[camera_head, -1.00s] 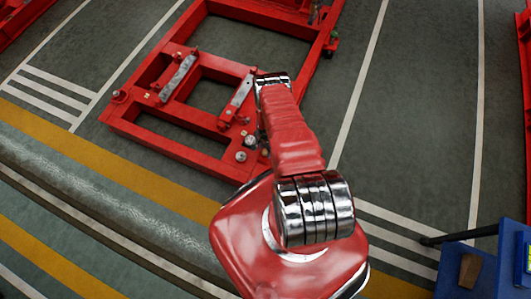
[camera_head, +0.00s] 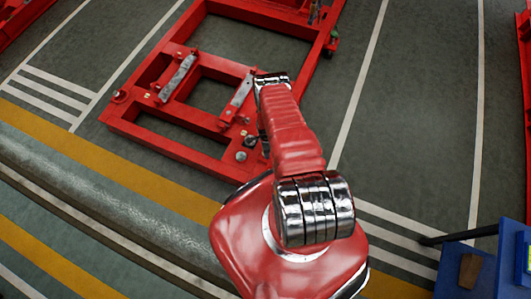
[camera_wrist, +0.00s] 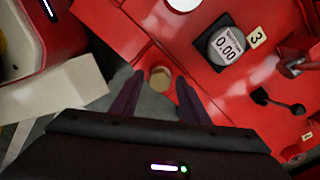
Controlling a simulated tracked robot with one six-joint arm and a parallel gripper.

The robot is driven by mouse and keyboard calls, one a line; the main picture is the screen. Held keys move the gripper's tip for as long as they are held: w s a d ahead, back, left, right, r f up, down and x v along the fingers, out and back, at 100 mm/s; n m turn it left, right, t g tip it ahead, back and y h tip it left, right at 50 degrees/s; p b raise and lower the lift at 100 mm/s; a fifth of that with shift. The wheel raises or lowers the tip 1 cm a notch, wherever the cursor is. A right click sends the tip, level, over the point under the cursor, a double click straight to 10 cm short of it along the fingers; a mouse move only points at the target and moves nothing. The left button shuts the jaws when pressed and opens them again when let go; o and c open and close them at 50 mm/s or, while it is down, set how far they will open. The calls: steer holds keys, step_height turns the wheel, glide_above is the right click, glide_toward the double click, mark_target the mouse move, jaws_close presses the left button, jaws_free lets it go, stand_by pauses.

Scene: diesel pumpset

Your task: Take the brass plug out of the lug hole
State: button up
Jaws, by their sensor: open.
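The brass plug (camera_wrist: 160,78) shows its hexagonal head in the wrist view. It sits at the edge of a red steel part, and I cannot make out the lug hole around it. My gripper (camera_wrist: 161,84) is open, with one dark finger on each side of the plug in the picture. A gap shows on both sides, and I cannot tell how far the fingertips reach down past the head. In the head view my arm hides the gripper, and I cannot pick out the plug there.
A red steel frame (camera_head: 180,146) lies on the green floor. The wrist view shows a gauge reading 0.00 (camera_wrist: 226,45), a tag marked 3 (camera_wrist: 258,38), a black lever (camera_wrist: 278,101) and a pale block (camera_wrist: 62,92) nearby. A blue bench (camera_head: 470,262) stands at the lower right.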

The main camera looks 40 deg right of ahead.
steer(key=shift+m, duration=0.7)
jaws_close()
stand_by(0.3)
stand_by(0.3)
